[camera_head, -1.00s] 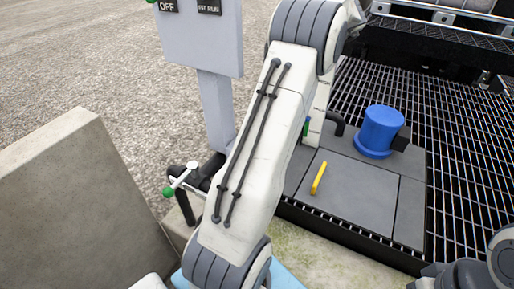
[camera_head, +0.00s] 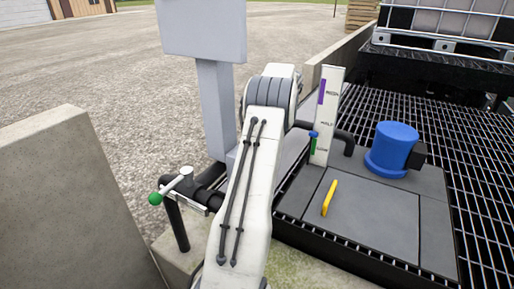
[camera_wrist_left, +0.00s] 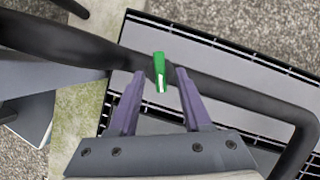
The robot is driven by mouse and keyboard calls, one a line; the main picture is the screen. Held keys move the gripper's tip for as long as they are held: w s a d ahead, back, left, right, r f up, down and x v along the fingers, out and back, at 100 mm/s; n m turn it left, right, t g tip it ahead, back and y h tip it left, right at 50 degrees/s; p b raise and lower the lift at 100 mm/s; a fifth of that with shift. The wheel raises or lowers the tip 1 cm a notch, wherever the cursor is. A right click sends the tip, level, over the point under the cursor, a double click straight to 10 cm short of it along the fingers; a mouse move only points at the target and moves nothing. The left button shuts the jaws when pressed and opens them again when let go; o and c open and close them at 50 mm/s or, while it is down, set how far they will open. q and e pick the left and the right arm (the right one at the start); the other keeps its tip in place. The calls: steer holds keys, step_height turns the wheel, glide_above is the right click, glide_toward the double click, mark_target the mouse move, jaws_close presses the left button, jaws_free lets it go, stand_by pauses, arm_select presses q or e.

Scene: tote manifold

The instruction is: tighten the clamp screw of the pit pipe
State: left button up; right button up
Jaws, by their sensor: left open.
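The black pit pipe (camera_wrist_left: 235,90) runs across the left wrist view and bends down at the right. In the head view its bend (camera_head: 345,136) goes down at the pit cover, and its middle is hidden behind my left arm. A green piece (camera_wrist_left: 160,62), which looks like the clamp screw's handle, stands on the pipe. My left gripper (camera_wrist_left: 160,75) is open, with one purple finger on each side of the green piece and a gap on both sides. I cannot tell its height above the pipe. In the head view my arm hides this gripper.
A T-handled valve with a green ball end (camera_head: 155,199) is left of my arm. A grey post (camera_head: 215,110) stands behind it. A white marked board (camera_head: 326,110), a blue cylinder (camera_head: 392,148) and a yellow handle (camera_head: 329,198) stand at the pit. A concrete wall (camera_head: 70,200) is left.

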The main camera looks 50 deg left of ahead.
arm_select(q)
steer(key=shift+x, duration=0.85)
jaws_close()
steer(key=shift+s+d+r+m+t+p, duration=0.1)
steer(key=shift+m+t+p, duration=0.2)
steer(key=shift+m, duration=0.4)
steer(key=shift+s+r+m+t+p, duration=0.1)
steer(key=shift+r+m+t+p, duration=0.1)
steer(key=shift+m+p, duration=0.35)
steer(key=shift+f+m+t+y+p, duration=0.15)
steer(key=shift+m+t+y+p, duration=0.2)
steer(key=shift+m, duration=0.6)
steer(key=shift+f, duration=0.15)
jaws_free()
